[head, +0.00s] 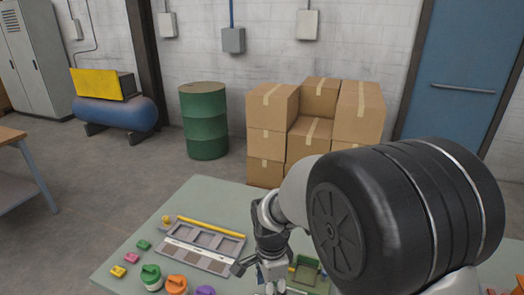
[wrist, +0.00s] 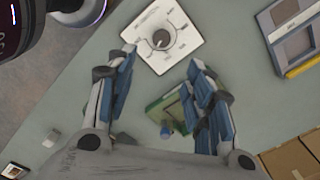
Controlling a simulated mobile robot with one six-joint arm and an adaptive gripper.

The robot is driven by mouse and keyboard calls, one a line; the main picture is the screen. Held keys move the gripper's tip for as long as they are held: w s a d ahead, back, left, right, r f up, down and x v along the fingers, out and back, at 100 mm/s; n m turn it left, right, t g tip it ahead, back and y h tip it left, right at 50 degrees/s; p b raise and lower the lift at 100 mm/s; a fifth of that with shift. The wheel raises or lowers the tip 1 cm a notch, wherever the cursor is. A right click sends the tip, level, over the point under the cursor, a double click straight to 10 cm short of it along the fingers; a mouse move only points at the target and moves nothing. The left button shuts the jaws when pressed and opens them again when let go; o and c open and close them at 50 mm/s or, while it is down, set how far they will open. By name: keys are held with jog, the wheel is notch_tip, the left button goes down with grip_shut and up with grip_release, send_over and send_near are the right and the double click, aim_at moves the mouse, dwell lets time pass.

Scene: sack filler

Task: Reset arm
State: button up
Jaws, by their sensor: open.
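My gripper (wrist: 165,100) is open in the wrist view, its two blue-padded fingers apart with nothing between them that I can see held. In the head view my gripper (head: 258,274) hangs over the table (head: 215,195), partly hidden by my arm. Below the fingers in the wrist view lies a green tray (wrist: 168,112) with a small blue piece (wrist: 166,130) at it. The green tray also shows in the head view (head: 306,270), beside my gripper. A white panel with a dark round knob (wrist: 161,39) lies past the fingertips.
A grey tray with compartments (head: 203,247) and several small coloured pieces, including a green one (head: 151,276) and an orange one (head: 177,284), are on the left of the table. Stacked cardboard boxes (head: 267,144) and a green drum (head: 204,122) stand behind it on the floor.

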jog(key=s+d+r+n+t, duration=0.1)
jog(key=s+d+r+n, duration=0.3)
jog(key=r, duration=0.3)
jog(key=s+d+r+n+t, duration=0.1)
jog(key=s+d+r+n, duration=0.35)
jog(key=r, duration=0.25)
jog(key=s+d+r+n+t, duration=0.1)
jog(key=s+n, duration=0.2)
jog(key=s, duration=0.2)
jog(key=s+d+r+n+t, duration=0.1)
jog(key=s+d+r+n, duration=0.1)
jog(key=s, duration=0.4)
jog(key=shift+d+n, duration=0.25)
jog(key=shift+n, duration=0.4)
jog(key=shift+r, duration=0.1)
